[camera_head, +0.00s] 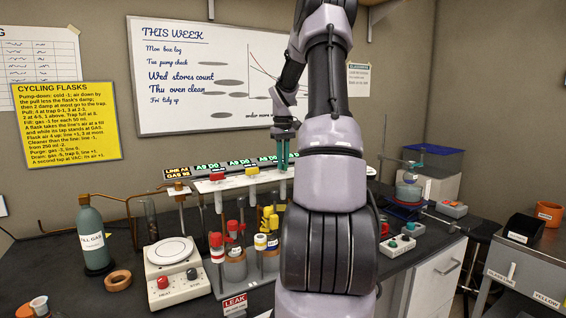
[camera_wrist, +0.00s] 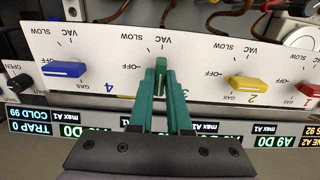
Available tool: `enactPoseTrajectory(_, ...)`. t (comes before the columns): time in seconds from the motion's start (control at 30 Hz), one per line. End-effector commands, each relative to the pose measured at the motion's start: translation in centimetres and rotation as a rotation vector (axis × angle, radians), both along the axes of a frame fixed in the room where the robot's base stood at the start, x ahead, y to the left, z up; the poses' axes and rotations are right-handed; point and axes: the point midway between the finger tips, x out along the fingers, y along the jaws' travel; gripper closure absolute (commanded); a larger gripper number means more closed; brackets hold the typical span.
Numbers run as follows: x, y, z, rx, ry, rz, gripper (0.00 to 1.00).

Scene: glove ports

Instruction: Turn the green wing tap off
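The green wing tap (camera_wrist: 161,65) is on the white panel (camera_wrist: 110,40), which appears upside down in the wrist view. Its handle stands upright in that picture, toward the VAC and SLOW side; the OFF mark is at its left. My gripper (camera_wrist: 162,80) has its two teal fingers on either side of the handle. The gap is about the handle's width, and the fingers look closed on it. In the head view my gripper (camera_head: 284,154) is at the panel, and the arm hides part of the panel.
The blue tap (camera_wrist: 64,69), yellow tap (camera_wrist: 246,83) and red tap (camera_wrist: 309,90) flank the green one. Below the panel in the head view are red-capped flasks (camera_head: 233,240) and yellow-capped flasks (camera_head: 266,230).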

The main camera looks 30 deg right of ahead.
Motion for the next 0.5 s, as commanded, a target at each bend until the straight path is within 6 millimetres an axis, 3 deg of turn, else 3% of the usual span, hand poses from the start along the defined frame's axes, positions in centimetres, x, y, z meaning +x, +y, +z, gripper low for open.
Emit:
enactPoseTrajectory(0.27, 0.00, 0.00, 0.04, 0.000, 0.000, -0.039, 1.00)
enactPoseTrajectory(0.5, 0.04, 0.07, 0.07, -0.001, -0.001, -0.175, 1.00)
